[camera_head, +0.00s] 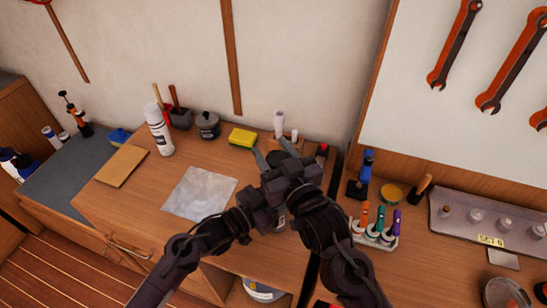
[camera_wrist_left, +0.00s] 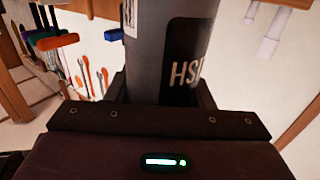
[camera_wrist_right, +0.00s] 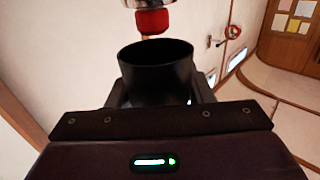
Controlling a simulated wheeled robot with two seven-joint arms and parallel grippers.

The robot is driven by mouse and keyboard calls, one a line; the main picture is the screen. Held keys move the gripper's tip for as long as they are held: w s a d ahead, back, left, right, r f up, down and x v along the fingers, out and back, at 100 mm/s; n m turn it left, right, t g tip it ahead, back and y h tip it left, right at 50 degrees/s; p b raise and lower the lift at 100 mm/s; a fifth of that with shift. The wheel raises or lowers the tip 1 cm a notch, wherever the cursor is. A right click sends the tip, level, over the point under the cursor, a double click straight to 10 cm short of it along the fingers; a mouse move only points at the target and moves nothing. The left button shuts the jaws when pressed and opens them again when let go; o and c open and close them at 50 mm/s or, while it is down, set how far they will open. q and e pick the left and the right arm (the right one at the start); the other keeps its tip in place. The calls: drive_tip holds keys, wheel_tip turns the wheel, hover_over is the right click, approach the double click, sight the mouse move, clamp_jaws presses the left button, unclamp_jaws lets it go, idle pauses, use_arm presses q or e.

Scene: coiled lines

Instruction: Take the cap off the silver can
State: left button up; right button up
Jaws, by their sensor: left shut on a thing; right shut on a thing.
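The silver can (camera_wrist_left: 150,50) fills the middle of the left wrist view, grey with a dark label. My left gripper (camera_head: 262,203) is shut around its body. My right gripper (camera_head: 287,168) is shut on a hollow black cap (camera_wrist_right: 155,75), whose open end shows in the right wrist view. Beyond the cap in that view is the can's red nozzle (camera_wrist_right: 152,21) under a pale metal rim. The cap is off the nozzle, with a small gap between them. In the head view the two grippers are close together and largely hide the can and cap.
Below is a wooden worktop with a grey sheet (camera_head: 200,193), a yellow sponge (camera_head: 242,138), a white spray can (camera_head: 158,130) and a dark pot (camera_head: 208,125). A rack of coloured tools (camera_head: 375,235) and a metal tray (camera_head: 490,218) stand to the right.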

drive_tip(key=shift+r, duration=0.95)
use_arm(q)
drive_tip(key=o, duration=1.4)
drive_tip(key=shift+o, duration=0.2)
drive_tip(key=shift+a, duration=0.1)
use_arm(e)
drive_tip(key=shift+f, duration=0.1)
wheel_tip(320, 180, down, 2)
drive_tip(key=b, duration=0.2)
drive_tip(key=shift+f+b, duration=0.25)
drive_tip(key=shift+b, duration=0.1)
drive_tip(key=shift+f, duration=0.15)
use_arm(q)
drive_tip(key=v, duration=1.2)
drive_tip(key=shift+s+f, duration=0.1)
drive_tip(key=shift+s, duration=0.05)
